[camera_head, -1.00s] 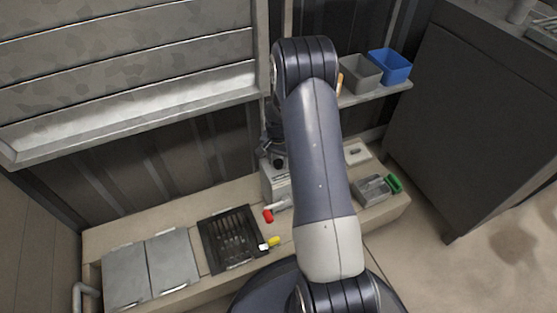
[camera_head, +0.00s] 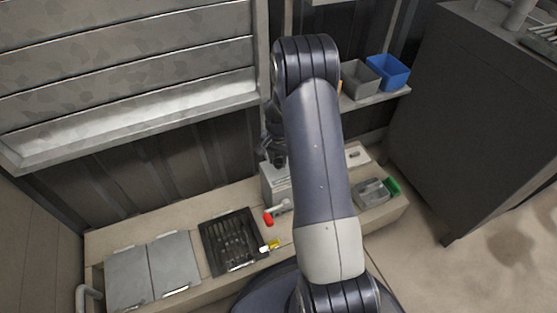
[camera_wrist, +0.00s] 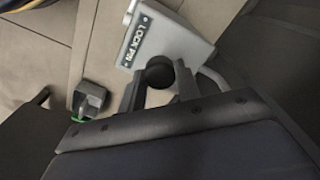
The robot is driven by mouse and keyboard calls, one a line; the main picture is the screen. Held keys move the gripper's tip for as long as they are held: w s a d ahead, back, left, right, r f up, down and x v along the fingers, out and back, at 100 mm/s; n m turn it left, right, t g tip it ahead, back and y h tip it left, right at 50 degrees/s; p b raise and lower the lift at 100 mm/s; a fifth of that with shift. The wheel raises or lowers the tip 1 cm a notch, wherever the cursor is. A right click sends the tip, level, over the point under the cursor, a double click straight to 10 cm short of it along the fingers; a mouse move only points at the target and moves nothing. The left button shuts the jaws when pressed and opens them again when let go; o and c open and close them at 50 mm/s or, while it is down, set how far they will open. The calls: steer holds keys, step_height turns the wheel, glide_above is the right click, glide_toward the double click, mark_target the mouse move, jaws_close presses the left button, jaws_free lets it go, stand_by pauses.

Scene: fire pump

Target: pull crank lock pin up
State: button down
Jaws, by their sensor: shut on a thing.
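A light grey box labelled LOCK PIN (camera_wrist: 165,38) is at the top middle of the wrist view. The same box (camera_head: 274,188) stands on the bench in the head view, partly hidden by my arm. The black round lock pin knob (camera_wrist: 158,73) is between my fingertips at the box's edge. My gripper (camera_wrist: 157,80) is shut on this knob; it also shows above the box in the head view (camera_head: 270,157). A crank with a red grip (camera_head: 268,219) sticks out at the front of the box. The pin's shaft cannot be made out.
A black slotted tray (camera_head: 232,240) and a yellow-handled part (camera_head: 273,244) are to the left. A grey part with a green handle (camera_head: 373,192) sits at the right. Grey (camera_head: 360,80) and blue (camera_head: 388,72) bins stand on a shelf. A dark cabinet (camera_head: 463,130) is at right.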

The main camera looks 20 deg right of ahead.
mark_target(279, 161)
steer(key=shift+r, duration=0.1)
steer(key=c, duration=1)
jaws_free()
step_height(279, 161, up, 11)
steer(key=p, duration=0.3)
steer(key=shift+f, duration=0.2)
step_height(279, 161, down, 13)
steer(key=b, duration=0.4)
steer(key=shift+r+b, duration=0.15)
steer(key=shift+b, duration=0.15)
